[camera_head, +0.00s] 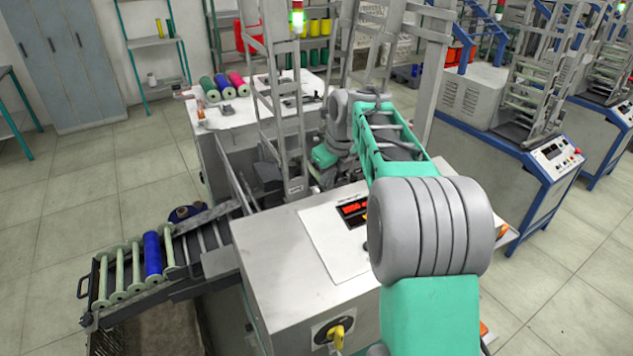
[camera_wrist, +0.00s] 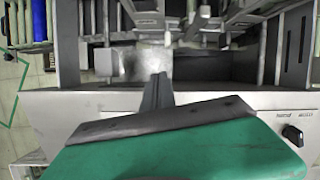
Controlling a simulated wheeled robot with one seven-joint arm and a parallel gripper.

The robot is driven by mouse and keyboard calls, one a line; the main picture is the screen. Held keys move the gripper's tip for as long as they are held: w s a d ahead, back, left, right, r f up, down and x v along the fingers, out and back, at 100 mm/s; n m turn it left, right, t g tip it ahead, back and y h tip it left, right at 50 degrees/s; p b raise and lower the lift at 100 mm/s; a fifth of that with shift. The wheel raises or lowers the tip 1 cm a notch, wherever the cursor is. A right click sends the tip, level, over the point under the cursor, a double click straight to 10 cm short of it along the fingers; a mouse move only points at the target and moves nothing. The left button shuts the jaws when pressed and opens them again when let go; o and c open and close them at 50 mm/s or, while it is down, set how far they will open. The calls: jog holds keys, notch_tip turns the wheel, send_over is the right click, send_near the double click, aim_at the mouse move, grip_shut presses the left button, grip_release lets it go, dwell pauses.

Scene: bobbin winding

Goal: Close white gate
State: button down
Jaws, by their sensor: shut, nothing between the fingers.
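My gripper (camera_wrist: 158,78) is shut and empty in the wrist view, its dark fingers together above the machine's pale top edge. In the head view my arm reaches away over the winding machine (camera_head: 290,265); the fingers cannot be made out there. A pale grey-white upright ladder-like frame (camera_head: 282,110) stands at the machine's far side, beside my wrist. I cannot tell for sure which part is the white gate. In the wrist view a pale plate (camera_wrist: 140,64) lies just beyond the fingertips; I cannot tell whether they touch it.
A chute with pale bobbins and a blue bobbin (camera_head: 152,254) juts out at the left. A white table (camera_head: 245,119) with coloured spools stands behind. Blue-framed machines (camera_head: 548,155) stand at the right. The floor at left is clear. A black knob (camera_wrist: 292,135) is at the wrist view's right.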

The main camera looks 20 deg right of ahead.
aim_at(314, 191)
jog(key=w+d+m, duration=0.1)
jog(key=w+m, duration=0.1)
jog(key=shift+w+d+f+m, duration=0.1)
jog(key=shift+d+f+m, duration=0.05)
jog(key=shift+d+m, duration=0.2)
jog(key=shift+f, duration=0.1)
jog(key=p+x, duration=0.1)
jog(key=x, duration=0.8)
jog(key=shift+w+f, duration=0.2)
jog(key=shift+f, duration=0.15)
jog(key=shift+a, duration=0.1)
